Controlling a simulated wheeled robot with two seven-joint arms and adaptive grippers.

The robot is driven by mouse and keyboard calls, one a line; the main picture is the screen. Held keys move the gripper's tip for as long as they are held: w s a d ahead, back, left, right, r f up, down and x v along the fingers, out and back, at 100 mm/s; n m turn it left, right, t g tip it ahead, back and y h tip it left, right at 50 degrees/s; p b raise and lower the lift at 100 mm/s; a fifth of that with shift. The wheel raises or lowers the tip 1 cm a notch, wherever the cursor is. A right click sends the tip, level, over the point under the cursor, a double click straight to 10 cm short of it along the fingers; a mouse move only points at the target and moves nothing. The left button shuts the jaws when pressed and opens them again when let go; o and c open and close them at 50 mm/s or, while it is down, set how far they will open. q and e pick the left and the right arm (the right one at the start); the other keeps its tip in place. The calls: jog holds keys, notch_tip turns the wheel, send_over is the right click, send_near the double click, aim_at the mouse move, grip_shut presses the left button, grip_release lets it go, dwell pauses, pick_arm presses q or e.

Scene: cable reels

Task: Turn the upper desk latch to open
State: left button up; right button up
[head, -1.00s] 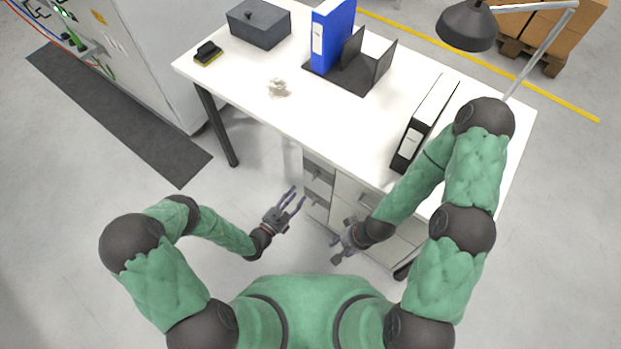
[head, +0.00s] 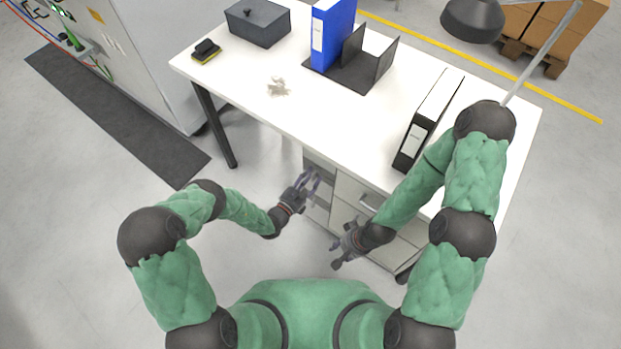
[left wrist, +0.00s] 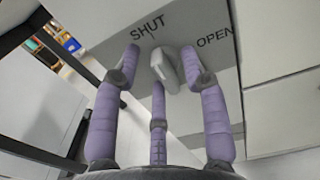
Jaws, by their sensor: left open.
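The upper latch (left wrist: 167,68) is a light grey handle on the grey panel, seen in the left wrist view. The word SHUT is printed to its upper left and OPEN to its right. My left gripper (head: 313,182) is at the desk's drawer front in the head view. In the left wrist view its purple fingers (left wrist: 160,60) are open, with a fingertip on each side of the latch. I cannot tell whether they touch it. In the head view the gripper hides the latch. My right gripper (head: 342,246) is empty and spread open, in front of the lower drawers.
White drawers (left wrist: 284,115) lie right of the latch panel.

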pick_arm(q)
grip_shut()
jog(key=shift+m, duration=0.4)
jog(key=m+p, duration=0.1)
jog(key=m, duration=0.3)
jog(key=m+p, duration=0.1)
jog(key=m, duration=0.3)
jog(key=m+p, duration=0.1)
jog(key=m, duration=0.3)
jog(key=shift+d+r+m+p, duration=0.1)
jog(key=shift+r+m+p, duration=0.15)
jog(key=shift+m+p, duration=0.15)
jog(key=m, duration=0.4)
jog(key=shift+d+p, duration=0.1)
jog(key=shift+p, duration=0.3)
jog(key=shift+m, duration=0.3)
